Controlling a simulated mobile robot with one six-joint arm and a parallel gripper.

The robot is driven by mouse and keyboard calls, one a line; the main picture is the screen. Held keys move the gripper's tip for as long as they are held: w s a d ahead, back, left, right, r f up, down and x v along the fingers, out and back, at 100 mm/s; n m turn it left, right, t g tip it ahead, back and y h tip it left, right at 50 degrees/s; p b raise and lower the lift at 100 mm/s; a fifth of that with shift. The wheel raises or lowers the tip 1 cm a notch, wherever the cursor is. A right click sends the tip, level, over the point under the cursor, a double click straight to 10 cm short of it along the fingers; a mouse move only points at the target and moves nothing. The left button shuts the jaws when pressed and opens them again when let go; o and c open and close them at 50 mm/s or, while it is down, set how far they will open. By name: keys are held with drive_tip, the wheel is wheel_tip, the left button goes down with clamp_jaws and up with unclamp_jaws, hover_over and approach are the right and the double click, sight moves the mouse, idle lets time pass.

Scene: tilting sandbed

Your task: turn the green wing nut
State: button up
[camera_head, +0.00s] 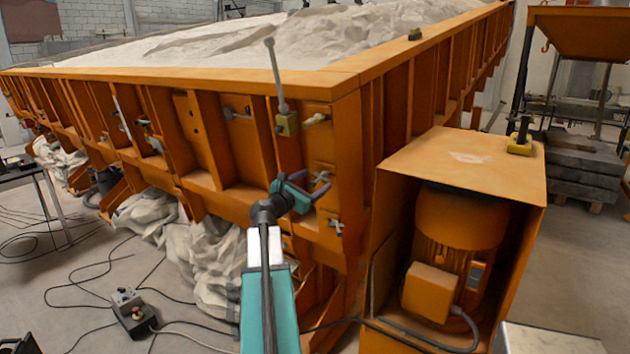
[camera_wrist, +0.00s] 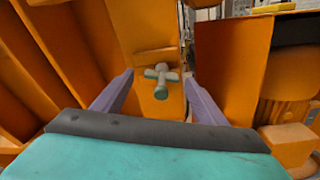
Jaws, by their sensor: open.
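The green wing nut (camera_wrist: 161,79) sits on an orange plate of the sandbed's side, near the middle of the wrist view. Its two wings lie roughly level, and its rounded grey-green end faces my camera. My gripper (camera_wrist: 159,92) is open, with one purple finger to the left of the nut and one to the right. I see clear gaps between the fingers and the nut.
The orange sandbed (camera_head: 345,75) holds pale sand. A lever (camera_head: 277,75) on a small block stands above my gripper. An orange motor housing (camera_head: 470,160) stands close at right. A control box (camera_head: 132,311) and cables lie on the floor.

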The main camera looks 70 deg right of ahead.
drive_tip(key=shift+x, duration=1.1)
drive_tip(key=shift+a, duration=0.1)
